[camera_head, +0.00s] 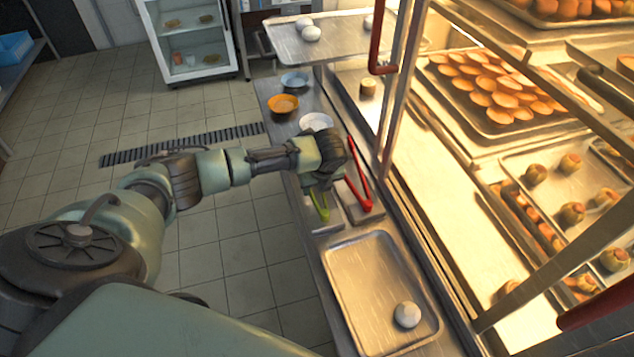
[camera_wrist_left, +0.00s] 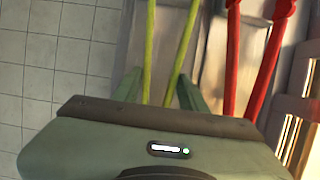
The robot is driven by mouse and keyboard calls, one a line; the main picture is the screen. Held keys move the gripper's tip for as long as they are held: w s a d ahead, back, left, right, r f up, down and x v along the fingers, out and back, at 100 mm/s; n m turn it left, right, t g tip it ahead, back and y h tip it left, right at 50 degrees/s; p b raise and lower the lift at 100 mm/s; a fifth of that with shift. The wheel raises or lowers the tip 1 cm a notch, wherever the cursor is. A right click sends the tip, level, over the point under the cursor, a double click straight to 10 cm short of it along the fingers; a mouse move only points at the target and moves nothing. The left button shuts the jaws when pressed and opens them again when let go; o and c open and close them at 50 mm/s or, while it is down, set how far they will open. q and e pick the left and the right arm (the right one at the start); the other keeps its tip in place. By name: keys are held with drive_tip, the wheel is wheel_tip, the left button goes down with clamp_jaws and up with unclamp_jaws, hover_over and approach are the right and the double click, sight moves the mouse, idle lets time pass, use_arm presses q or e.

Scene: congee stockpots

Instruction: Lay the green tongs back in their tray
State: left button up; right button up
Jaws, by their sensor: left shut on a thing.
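The green tongs (camera_head: 320,205) are in my left gripper (camera_head: 318,184); the gripper's body hides their upper part in the head view. In the left wrist view the two green arms of the tongs (camera_wrist_left: 149,45) run between the fingers of my left gripper (camera_wrist_left: 160,92). A small metal tray (camera_head: 325,224) lies beneath the tongs on the counter. I cannot tell whether the tongs touch it. My right gripper is not in view.
Red tongs (camera_head: 360,180) lie just right of the green ones, close to my gripper. A large tray (camera_head: 343,285) with one white bun (camera_head: 407,314) is in front. Bowls, including an orange one (camera_head: 283,104), stand behind. A glass display case borders the counter's right side.

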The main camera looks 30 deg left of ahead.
use_arm(q)
drive_tip(key=o, duration=0.7)
drive_tip(key=shift+c, duration=0.2)
drive_tip(key=shift+s+d+r, duration=0.1)
